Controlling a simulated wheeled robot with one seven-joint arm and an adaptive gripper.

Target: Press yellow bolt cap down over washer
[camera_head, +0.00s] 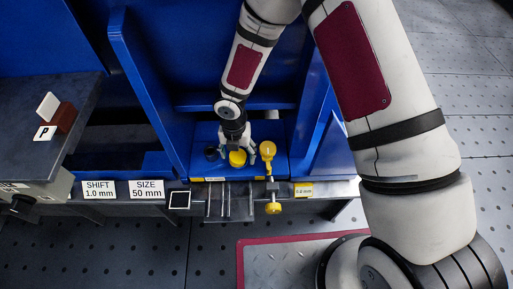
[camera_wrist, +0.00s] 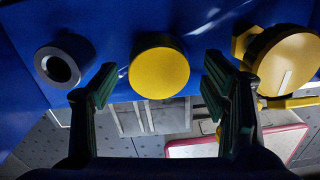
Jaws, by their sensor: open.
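The yellow bolt cap (camera_wrist: 159,72) is a round disc on the blue fixture, in the middle of the wrist view. It also shows in the head view (camera_head: 237,158), just under my gripper. My gripper (camera_wrist: 160,88) is open, with one dark finger on each side of the cap and a visible gap on both sides. I see no contact between fingers and cap. No washer is seen separately; the underside of the cap is hidden.
A dark hollow ring (camera_wrist: 62,64) stands left of the cap. A larger yellow knob with a hexagonal part (camera_wrist: 288,62) stands close to the right finger. Blue side walls (camera_head: 143,90) flank the fixture. Label plates (camera_head: 147,189) line the front edge.

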